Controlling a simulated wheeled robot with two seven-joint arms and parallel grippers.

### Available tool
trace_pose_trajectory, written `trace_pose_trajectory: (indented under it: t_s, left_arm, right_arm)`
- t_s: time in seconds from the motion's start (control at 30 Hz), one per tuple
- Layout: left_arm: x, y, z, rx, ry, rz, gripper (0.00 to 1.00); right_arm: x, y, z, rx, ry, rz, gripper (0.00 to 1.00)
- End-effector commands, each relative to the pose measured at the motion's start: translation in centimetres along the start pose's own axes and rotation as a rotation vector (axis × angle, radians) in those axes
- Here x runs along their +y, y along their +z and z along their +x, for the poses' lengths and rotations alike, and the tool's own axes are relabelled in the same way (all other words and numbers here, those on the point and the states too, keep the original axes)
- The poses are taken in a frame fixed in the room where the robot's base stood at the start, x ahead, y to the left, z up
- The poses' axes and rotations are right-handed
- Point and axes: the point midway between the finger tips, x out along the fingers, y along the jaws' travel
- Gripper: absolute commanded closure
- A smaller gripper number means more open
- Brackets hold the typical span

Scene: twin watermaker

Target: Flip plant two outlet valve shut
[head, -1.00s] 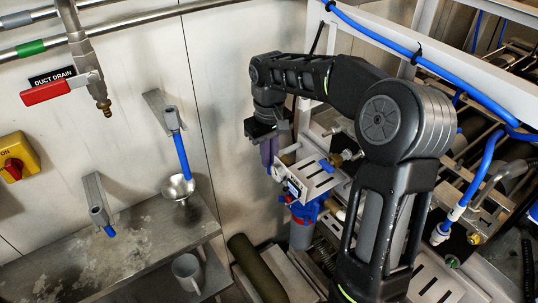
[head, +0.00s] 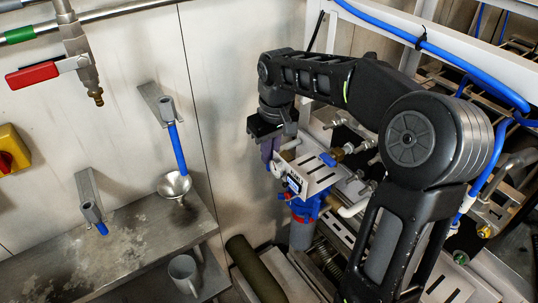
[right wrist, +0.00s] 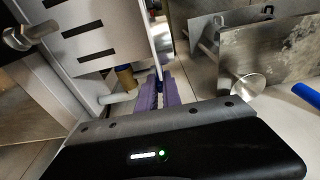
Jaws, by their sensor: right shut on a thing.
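My right gripper (head: 270,150) has purple fingers, which also show in the right wrist view (right wrist: 160,92). They are shut at the left end of a white slotted panel (head: 318,176). In the right wrist view a thin dark blue part (right wrist: 158,84), looking like a valve handle, is between the fingers; most of it is hidden. A brass fitting (right wrist: 126,78) with a white pipe is beside it. A separate blue lever (head: 327,159) lies over the panel's top, apart from the fingers. I cannot read a plant two label. My left gripper is not in view.
A blue housing (head: 304,211) with a red ring hangs under the panel. A metal shelf (head: 120,250) with a funnel (head: 174,186) is to the left. A red-handled valve (head: 32,74) is on the wall. White frame rails (head: 430,55) and blue hoses crowd the right.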

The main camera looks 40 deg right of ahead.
Motion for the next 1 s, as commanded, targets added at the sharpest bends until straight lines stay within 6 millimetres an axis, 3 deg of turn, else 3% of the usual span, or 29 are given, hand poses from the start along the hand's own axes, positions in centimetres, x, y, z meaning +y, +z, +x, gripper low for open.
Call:
trace_pose_trajectory:
  t_s: [0.07, 0.1, 0.37, 0.73, 1.0]
  left_arm:
    - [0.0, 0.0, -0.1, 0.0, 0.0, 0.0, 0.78]
    - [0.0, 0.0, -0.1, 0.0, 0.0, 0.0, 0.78]
    - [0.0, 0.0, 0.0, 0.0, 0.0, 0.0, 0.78]
    - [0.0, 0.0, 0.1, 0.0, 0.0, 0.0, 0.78]
    - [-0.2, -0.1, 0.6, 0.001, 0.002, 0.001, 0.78]
  right_arm:
    - [0.0, 0.0, 0.0, -0.001, 0.0, 0.0, 1.0]
    - [0.0, 0.0, 0.0, -0.001, 0.0, 0.0, 0.89]
    - [0.0, 0.0, 0.0, -0.001, 0.0, 0.0, 0.69]
    - [0.0, -0.1, -0.7, 0.001, 0.001, -0.001, 0.69]
    - [0.0, -0.1, -4.7, 0.003, 0.001, -0.001, 0.69]
